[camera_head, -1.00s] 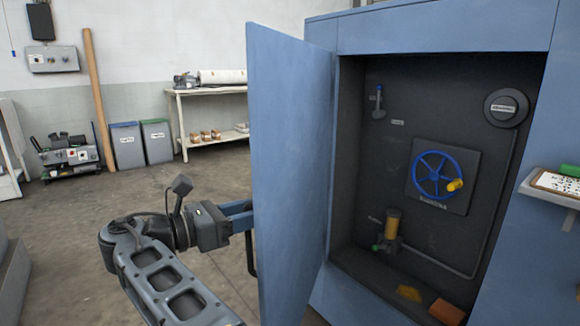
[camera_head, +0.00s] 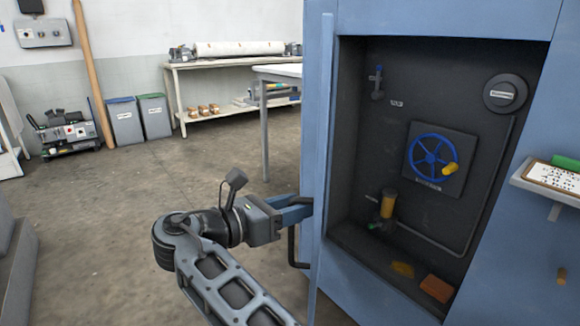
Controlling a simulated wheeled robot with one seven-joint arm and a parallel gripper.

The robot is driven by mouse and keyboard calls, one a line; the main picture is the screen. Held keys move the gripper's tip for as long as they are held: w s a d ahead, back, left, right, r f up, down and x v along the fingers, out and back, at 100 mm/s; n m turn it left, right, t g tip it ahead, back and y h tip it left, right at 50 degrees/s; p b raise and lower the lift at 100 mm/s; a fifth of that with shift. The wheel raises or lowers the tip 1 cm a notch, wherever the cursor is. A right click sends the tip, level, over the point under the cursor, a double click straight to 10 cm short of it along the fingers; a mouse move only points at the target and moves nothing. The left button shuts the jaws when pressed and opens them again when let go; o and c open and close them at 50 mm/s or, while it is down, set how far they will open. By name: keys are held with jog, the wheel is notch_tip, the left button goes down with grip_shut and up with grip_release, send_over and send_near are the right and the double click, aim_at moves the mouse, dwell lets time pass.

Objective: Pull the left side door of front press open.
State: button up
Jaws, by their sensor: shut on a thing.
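The blue press (camera_head: 420,18) stands at the right with its compartment exposed. Its left side door (camera_head: 319,110) is swung wide open and shows almost edge-on, at the left of the opening. My gripper (camera_head: 302,207) is at the outer face of the door, shut on the dark door handle (camera_head: 292,246). Its fingertips and the upper part of the handle are partly hidden. Inside the compartment are a blue handwheel (camera_head: 433,160) with a yellow knob, a round dark gauge (camera_head: 506,93) and a yellow cylinder (camera_head: 388,205).
A small shelf (camera_head: 548,183) with a sheet juts from the press at the right. A long table (camera_head: 225,60), a white table (camera_head: 278,71) and two bins (camera_head: 140,118) stand behind. The floor at the left (camera_head: 100,220) is clear.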

jog(key=shift+w+d+r, duration=0.15)
jog(key=shift+r, duration=0.55)
jog(key=a+b, duration=0.2)
jog(key=a, duration=0.7)
jog(key=shift+s+a+f+b, duration=0.15)
jog(key=shift+s+f+b, duration=0.25)
jog(key=shift+f, duration=0.05)
jog(key=shift+r+p, duration=0.15)
jog(key=shift+p, duration=0.5)
jog(key=shift+f, duration=0.2)
